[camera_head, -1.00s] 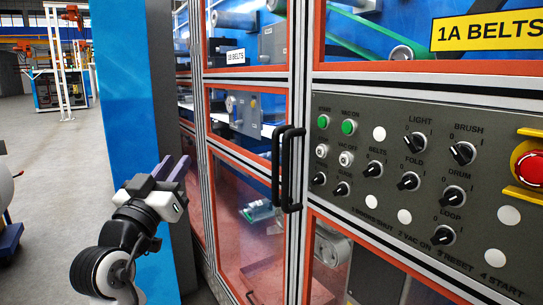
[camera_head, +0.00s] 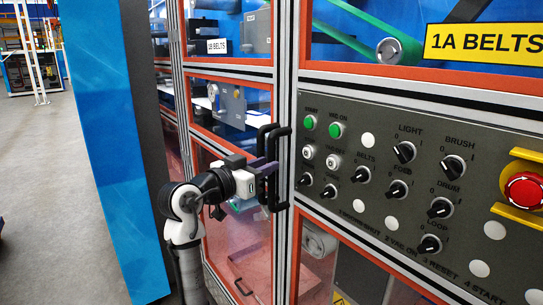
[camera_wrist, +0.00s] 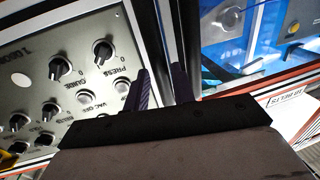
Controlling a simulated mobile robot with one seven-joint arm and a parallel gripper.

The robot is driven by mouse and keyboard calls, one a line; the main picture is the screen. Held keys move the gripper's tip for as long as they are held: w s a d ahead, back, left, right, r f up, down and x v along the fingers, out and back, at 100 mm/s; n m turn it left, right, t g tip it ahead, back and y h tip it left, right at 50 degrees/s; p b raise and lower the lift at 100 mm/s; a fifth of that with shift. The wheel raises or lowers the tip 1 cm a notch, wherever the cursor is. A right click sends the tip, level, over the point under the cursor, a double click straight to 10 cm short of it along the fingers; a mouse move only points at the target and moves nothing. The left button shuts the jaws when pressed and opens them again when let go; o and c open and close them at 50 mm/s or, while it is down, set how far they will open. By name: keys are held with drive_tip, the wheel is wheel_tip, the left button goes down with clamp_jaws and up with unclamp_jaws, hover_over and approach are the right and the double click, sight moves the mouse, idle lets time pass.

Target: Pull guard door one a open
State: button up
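The guard door labelled 1A BELTS (camera_head: 485,40) fills the right side of the head view, with an orange frame and a grey control panel. It looks closed. Two upright black bar handles stand side by side at the seam; the right one (camera_head: 284,165) is on the 1A side, the left one (camera_head: 262,170) on the neighbouring door. My gripper (camera_head: 264,168) is at the handles, at about mid-height. In the wrist view, its two purple fingers (camera_wrist: 163,85) are apart. I cannot tell whether a handle is between them or whether they touch one.
The control panel (camera_head: 385,215) with knobs, green buttons and a red emergency stop (camera_head: 524,190) is right of the handles. The neighbouring door carries a 1B BELTS label (camera_head: 217,46). A blue post (camera_head: 95,130) stands at left, with open floor (camera_head: 50,190) beyond it.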

drive_tip(key=shift+p+x, duration=0.3)
drive_tip(key=shift+x, duration=1.2)
drive_tip(key=shift+c, duration=0.2)
clamp_jaws()
